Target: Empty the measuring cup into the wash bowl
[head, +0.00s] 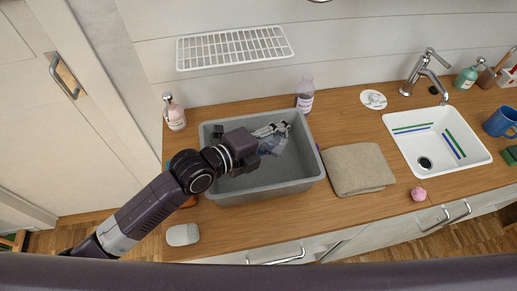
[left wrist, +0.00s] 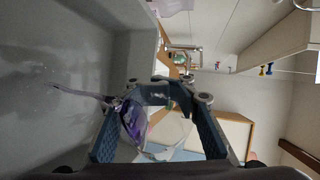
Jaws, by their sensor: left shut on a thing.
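The wash bowl is a grey rectangular tub (head: 290,186) on the wooden counter. My left gripper (head: 270,130) reaches into the space over the tub from the left. It is shut on the measuring cup (head: 273,146), a clear, bluish-purple vessel that shows over the tub's inside. In the left wrist view the cup (left wrist: 134,120) is between the fingers of my left gripper (left wrist: 166,95), with a thin part sticking out to the left. The cup looks tilted there; I cannot tell what it holds. The tub's grey wall fills the left of that view. My right gripper is not in view.
A soap bottle (head: 174,112) stands left of the tub and a clear bottle (head: 304,94) behind it. A folded beige towel (head: 357,170) lies to the right, then a white sink (head: 437,142) with a tap (head: 427,72). A pale object (head: 183,235) lies front left.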

